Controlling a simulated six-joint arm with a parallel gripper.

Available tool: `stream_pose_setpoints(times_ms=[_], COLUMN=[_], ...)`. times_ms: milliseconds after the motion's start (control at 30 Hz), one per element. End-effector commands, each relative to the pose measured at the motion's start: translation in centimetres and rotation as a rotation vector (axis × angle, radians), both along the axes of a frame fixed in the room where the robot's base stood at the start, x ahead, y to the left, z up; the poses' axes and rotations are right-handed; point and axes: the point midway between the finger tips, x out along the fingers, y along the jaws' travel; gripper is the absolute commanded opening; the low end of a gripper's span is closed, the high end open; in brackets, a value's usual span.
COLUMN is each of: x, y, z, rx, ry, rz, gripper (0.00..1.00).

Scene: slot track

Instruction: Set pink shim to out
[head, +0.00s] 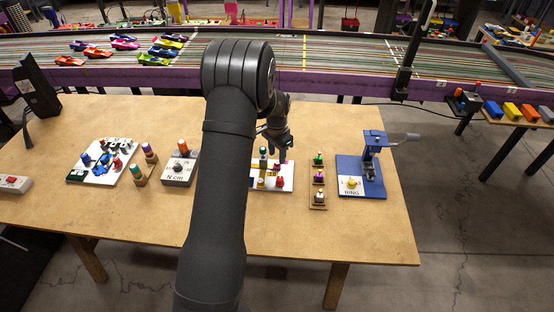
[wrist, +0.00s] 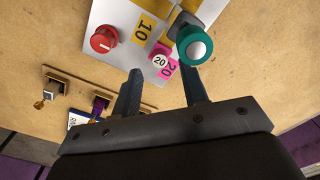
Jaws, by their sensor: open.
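The pink shim (wrist: 157,51) is a small pink piece with a round white "20" face. It sits on a white board (wrist: 105,18) beside a pink "20" label and just left of a teal knob (wrist: 194,46) in the wrist view. My gripper (wrist: 160,78) is open, with its two fingers apart and pointing toward the shim. Nothing is held between them. In the head view my gripper (head: 281,155) hangs above the white board (head: 288,184), and I cannot make out the shim there.
A red knob (wrist: 104,39) and a yellow "10" label (wrist: 143,30) share the board. In the head view, a stand with several coloured knobs (head: 318,177) and a blue clamp fixture (head: 374,140) stand to the right. A grey torque box (head: 179,172) stands left.

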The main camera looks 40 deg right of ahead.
Motion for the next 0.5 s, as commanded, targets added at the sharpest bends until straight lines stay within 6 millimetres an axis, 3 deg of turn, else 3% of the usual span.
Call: stream_pose_setpoints(times_ms=[200, 500], x=[0.0, 0.0], y=[0.0, 0.0], z=[-2.7, -3.2], rx=[0.001, -0.001], ry=[0.001, -0.001], rz=[0.0, 0.0], gripper=[0.4, 0.4])
